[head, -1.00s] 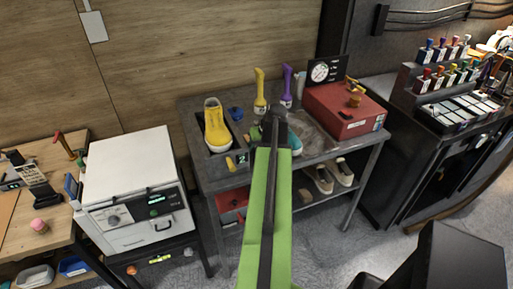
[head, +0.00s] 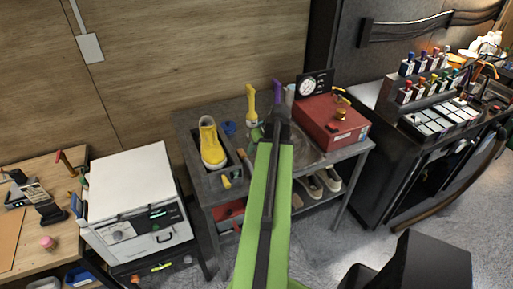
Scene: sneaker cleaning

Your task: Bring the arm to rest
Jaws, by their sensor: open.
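My arm's green link runs up the middle of the head view, and my gripper (head: 277,113) is at its far end, over the grey workbench (head: 196,130). The gripper is small and dark here, and its fingers are hard to make out. Nothing shows held in it. A yellow shoe (head: 211,143) stands in a dark tray on the bench, left of the gripper and apart from it. A yellow-handled brush (head: 251,103) stands just left of the gripper, and a purple handle (head: 277,92) shows right behind it.
A red box with a gauge (head: 331,123) stands on the bench's right side. A white machine (head: 130,184) is to the left. A rack of coloured bottles (head: 425,85) is at the right. Shoes (head: 320,183) lie on the bench's lower shelf.

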